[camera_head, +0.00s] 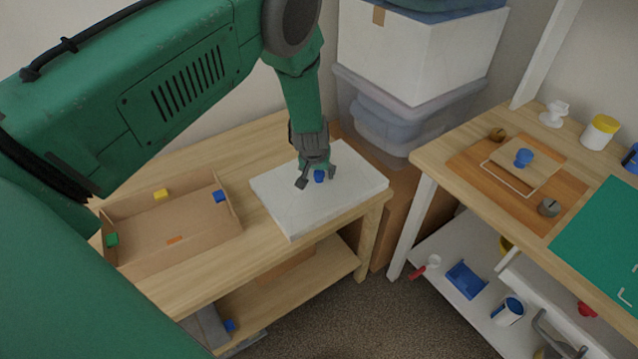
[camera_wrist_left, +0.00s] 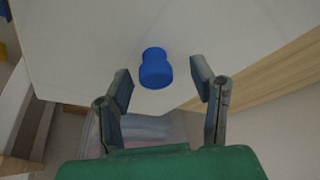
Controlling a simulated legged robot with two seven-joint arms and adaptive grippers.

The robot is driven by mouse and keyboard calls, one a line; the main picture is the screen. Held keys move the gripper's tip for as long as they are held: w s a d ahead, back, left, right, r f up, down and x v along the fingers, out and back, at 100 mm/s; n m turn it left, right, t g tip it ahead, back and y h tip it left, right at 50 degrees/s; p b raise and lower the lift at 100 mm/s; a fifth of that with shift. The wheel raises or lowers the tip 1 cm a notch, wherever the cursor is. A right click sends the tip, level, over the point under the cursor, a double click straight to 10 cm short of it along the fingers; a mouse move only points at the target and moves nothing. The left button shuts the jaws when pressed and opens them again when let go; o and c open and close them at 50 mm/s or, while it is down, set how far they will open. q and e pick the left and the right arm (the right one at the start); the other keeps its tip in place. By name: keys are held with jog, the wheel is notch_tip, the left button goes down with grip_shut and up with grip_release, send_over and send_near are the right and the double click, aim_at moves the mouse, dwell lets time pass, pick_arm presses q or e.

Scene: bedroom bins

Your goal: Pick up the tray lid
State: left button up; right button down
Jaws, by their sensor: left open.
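The tray lid (camera_head: 290,208) is a flat white slab lying on the wooden table at the left, with a blue knob (camera_head: 319,176) on top. In the left wrist view the white lid (camera_wrist_left: 90,45) fills the upper part, and its blue knob (camera_wrist_left: 155,70) shows between the two fingers. My left gripper (camera_head: 316,178) points down over the lid, open, with its fingertips on either side of the knob. An open brown tray (camera_head: 150,250) with small coloured blocks sits left of the lid. My right gripper is not in view.
The wooden table (camera_head: 265,262) has a narrow free strip in front. Stacked bins (camera_head: 415,60) stand behind. A second table at the right holds a wooden board (camera_head: 535,170) with a blue knob, a green mat (camera_head: 605,235) and a yellow-lidded jar (camera_head: 600,131).

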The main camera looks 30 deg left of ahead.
pick_arm(q)
jog(key=shift+w+a+f, duration=0.1)
jog(key=shift+w+f, duration=0.05)
jog(key=shift+f, duration=0.2)
jog(key=shift+d+r, duration=0.15)
jog(key=shift+d, duration=0.15)
jog(key=shift+c, duration=0.8)
jog(key=shift+d, duration=0.15)
grip_shut()
jog(key=shift+a, duration=0.2)
